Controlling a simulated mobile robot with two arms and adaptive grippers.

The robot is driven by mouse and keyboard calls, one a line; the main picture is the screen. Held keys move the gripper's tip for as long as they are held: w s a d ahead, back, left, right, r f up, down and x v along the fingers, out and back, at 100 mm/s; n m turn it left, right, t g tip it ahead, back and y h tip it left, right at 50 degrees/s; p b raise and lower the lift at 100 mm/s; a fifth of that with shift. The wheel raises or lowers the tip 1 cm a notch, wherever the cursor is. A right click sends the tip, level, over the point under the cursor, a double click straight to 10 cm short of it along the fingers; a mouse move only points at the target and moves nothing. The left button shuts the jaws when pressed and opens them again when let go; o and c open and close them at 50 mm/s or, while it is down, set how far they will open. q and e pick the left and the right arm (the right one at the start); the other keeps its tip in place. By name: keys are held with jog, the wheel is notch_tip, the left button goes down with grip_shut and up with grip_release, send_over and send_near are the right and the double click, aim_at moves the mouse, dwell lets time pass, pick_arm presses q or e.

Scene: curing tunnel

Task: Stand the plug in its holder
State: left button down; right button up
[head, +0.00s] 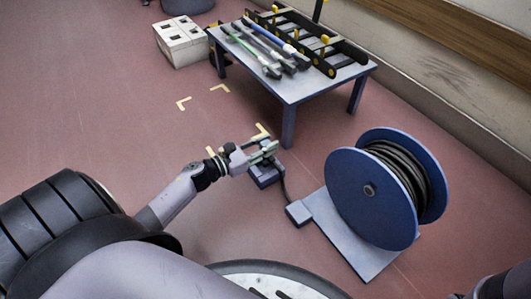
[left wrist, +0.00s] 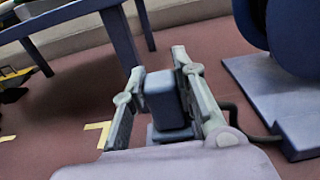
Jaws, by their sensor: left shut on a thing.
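The plug (left wrist: 162,98) is a blue-grey block between the fingers of my left gripper (left wrist: 158,68) in the left wrist view. The left gripper (head: 268,150) is shut on it, low over the floor. A dark blue box (head: 265,180), which looks like the holder, sits on the floor just under the gripper. In the left wrist view a blue-grey base shows below the plug; I cannot tell whether the plug is seated in it. A black cable (left wrist: 238,112) comes in from the right behind the fingers. My right gripper is not in view.
A blue cable reel (head: 370,195) stands on a pale base plate (head: 345,238) to the right, with a small box (head: 299,212) at its corner. A low blue table (head: 300,88) with tools stands behind. White blocks (head: 180,42) stand back left. The left floor is clear.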

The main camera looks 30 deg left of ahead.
pick_arm(q)
jog(key=shift+f+b, duration=1.2)
jog(key=shift+f, duration=0.7)
jog(key=shift+f, duration=0.1)
jog(key=shift+f, duration=0.15)
jog(key=c, duration=1.3)
grip_release()
